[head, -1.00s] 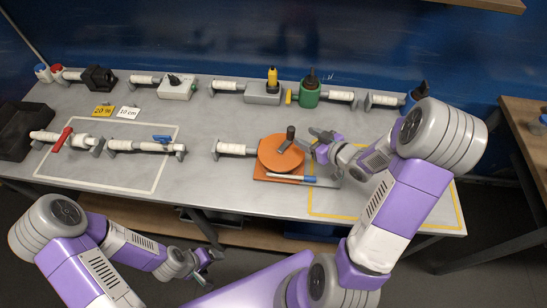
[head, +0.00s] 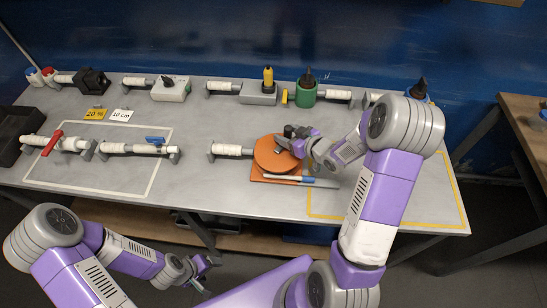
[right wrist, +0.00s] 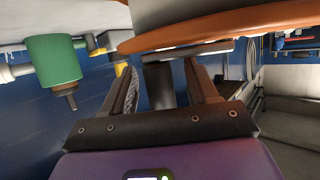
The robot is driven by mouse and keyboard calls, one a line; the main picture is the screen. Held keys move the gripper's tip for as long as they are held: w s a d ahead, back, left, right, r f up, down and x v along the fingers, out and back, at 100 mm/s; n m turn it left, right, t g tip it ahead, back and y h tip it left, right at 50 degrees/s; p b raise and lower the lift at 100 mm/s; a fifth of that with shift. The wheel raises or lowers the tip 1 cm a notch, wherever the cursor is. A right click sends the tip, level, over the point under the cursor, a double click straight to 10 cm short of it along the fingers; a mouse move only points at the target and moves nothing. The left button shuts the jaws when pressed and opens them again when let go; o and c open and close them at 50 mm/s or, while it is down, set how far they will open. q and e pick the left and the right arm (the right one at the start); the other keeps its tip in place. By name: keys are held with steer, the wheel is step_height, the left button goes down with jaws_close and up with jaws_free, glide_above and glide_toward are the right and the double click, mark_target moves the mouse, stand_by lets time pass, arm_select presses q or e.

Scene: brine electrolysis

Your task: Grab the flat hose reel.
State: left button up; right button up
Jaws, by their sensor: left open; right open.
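The flat hose reel (head: 268,158) is an orange disc on the bench, with a white fitting (head: 231,150) to its left. In the right wrist view its orange edge (right wrist: 215,28) crosses the top of the picture. My right gripper (head: 286,138) is open at the reel's dark upright handle, which it partly hides in the head view. In the right wrist view the dark handle (right wrist: 160,88) stands between the two open fingers, with a gap visible on the right side. My left gripper (head: 208,272) is open and empty, low in front of the bench.
A pen with a blue cap (head: 285,177) lies on the orange base in front of the disc. A green bottle holder (head: 306,94) and a yellow-topped unit (head: 260,93) stand behind. A yellow-outlined area (head: 425,200) at right is mostly bare.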

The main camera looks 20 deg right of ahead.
jaws_close()
stand_by(1.3)
